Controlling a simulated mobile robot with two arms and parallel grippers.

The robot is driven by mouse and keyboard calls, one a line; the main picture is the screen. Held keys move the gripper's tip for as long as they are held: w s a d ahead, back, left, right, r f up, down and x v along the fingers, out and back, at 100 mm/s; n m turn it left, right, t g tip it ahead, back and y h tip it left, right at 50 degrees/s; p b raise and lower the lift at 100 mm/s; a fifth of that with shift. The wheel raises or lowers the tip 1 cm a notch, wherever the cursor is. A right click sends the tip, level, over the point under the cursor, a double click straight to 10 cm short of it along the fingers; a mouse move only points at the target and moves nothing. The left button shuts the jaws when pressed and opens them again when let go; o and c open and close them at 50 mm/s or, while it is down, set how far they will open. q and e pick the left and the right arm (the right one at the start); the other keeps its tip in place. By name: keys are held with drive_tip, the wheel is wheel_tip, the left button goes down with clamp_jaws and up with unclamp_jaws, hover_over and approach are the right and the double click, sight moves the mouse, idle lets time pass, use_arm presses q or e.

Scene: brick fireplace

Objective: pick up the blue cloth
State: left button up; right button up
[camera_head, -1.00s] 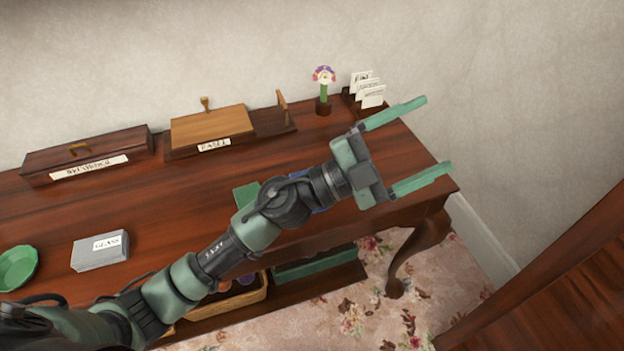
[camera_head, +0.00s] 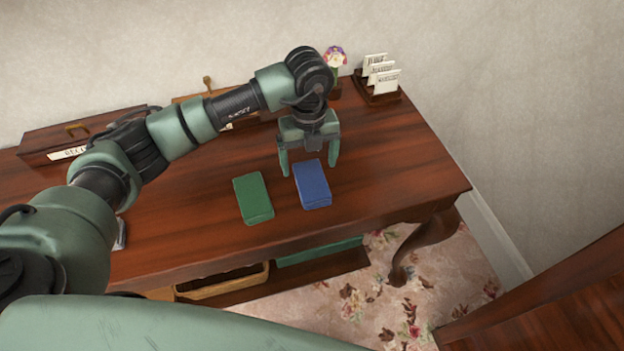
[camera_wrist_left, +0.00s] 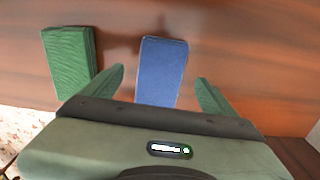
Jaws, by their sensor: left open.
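The blue cloth (camera_head: 313,186) is a folded flat block lying on the wooden table, near its front edge. My left gripper (camera_head: 308,172) is open and points down over the far end of the blue cloth. In the left wrist view the blue cloth (camera_wrist_left: 163,70) lies between the two open fingers (camera_wrist_left: 160,85), with space on both sides; its near end is hidden by the gripper body. I cannot tell how high the fingertips are above the table. My right gripper is not in view.
A green folded cloth (camera_head: 253,198) lies just left of the blue one. A card holder (camera_head: 378,88) and a flower (camera_head: 335,60) stand at the back. Wooden boxes (camera_head: 75,138) line the wall. The table (camera_head: 400,160) is clear on the right.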

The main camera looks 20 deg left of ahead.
sight(311, 176)
use_arm(q)
drive_tip(key=f, duration=0.2)
drive_tip(key=f+p, duration=0.1)
drive_tip(key=shift+s+d+f, duration=0.2)
drive_tip(key=shift+f, duration=0.85)
drive_tip(key=c, duration=1.5)
drive_tip(key=shift+o, duration=0.2)
drive_tip(key=shift+r, duration=0.15)
wheel_tip(311, 176, up, 20)
drive_tip(key=b, duration=0.2)
